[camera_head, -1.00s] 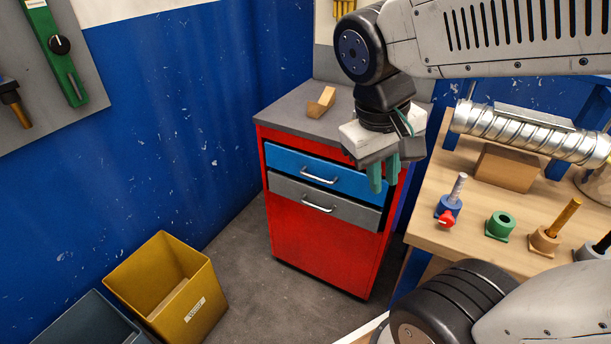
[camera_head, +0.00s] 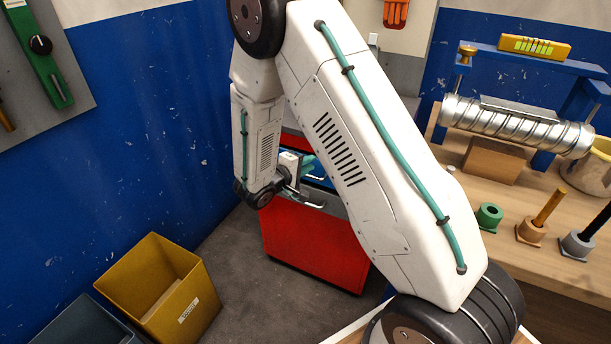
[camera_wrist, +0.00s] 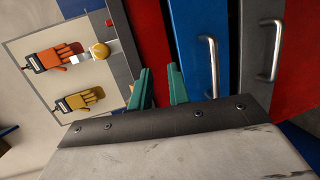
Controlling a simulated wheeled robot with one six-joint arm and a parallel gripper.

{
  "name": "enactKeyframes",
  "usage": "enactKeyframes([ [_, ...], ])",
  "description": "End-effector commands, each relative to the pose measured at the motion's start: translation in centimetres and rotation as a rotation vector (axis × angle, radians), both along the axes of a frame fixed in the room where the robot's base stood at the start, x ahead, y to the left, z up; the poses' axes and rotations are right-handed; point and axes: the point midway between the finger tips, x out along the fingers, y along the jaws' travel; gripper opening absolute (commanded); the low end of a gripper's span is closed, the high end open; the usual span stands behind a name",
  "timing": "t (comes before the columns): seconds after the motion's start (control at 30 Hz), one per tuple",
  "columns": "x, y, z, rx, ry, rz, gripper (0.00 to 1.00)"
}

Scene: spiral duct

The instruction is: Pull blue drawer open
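The blue drawer (camera_wrist: 190,35) shows its front and silver bar handle (camera_wrist: 210,62) in the wrist view. My gripper (camera_wrist: 160,87) has two green fingers spread apart with nothing between them. They are left of the blue drawer's handle and apart from it. In the head view my gripper (camera_head: 306,164) is at the front of the red cabinet (camera_head: 312,245), by the drawers. My arm hides most of the blue drawer there, and I cannot tell how far out it is.
A grey drawer with its own handle (camera_wrist: 270,52) is right of the blue one in the wrist view. A yellow bin (camera_head: 190,310) stands on the floor at left. A wooden bench (camera_head: 480,205) with a spiral duct (camera_head: 515,125) is at right. Floor before the cabinet is clear.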

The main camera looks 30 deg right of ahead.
Motion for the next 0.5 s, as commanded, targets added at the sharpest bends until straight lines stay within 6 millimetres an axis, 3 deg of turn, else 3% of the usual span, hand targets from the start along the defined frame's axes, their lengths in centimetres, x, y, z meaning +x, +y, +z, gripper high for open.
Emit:
enactKeyframes([
  [0.03,0.8,0.6,-2.4,-0.008,0.002,0.05,0.18],
  [0.2,2.4,2.3,-7.2,-0.007,-0.015,0.175,0.18],
  [0.37,3.0,2.6,-8.9,-0.002,-0.022,0.218,0.18],
  [0.5,3.9,1.3,-9.4,0.0,-0.023,0.219,0.18],
])
